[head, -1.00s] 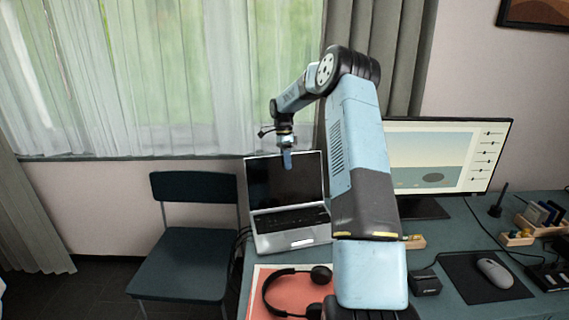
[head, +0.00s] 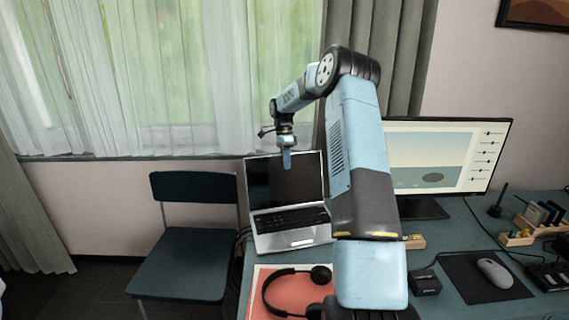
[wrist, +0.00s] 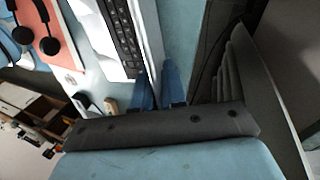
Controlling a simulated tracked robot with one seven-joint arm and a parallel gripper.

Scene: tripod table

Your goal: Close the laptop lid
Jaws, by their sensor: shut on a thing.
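The silver laptop (head: 290,238) stands on the desk with its dark-screened lid (head: 268,185) raised, open at a wide angle. My gripper (head: 287,163) is at the upper part of the lid, with its blue fingers pointing down. In the wrist view the laptop's keyboard (wrist: 122,35) lies left of my fingers, and the lid edge runs down between the two fingertips (wrist: 158,78). The fingers are shut on the lid. My arm hides the space just right of the laptop.
Headphones (head: 270,290) lie on a red folder (head: 302,292) in front of the laptop. A monitor (head: 450,155) stands at right, with a mouse (head: 494,272) on a dark pad. A chair (head: 185,262) is at left. Curtains (head: 225,80) hang behind.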

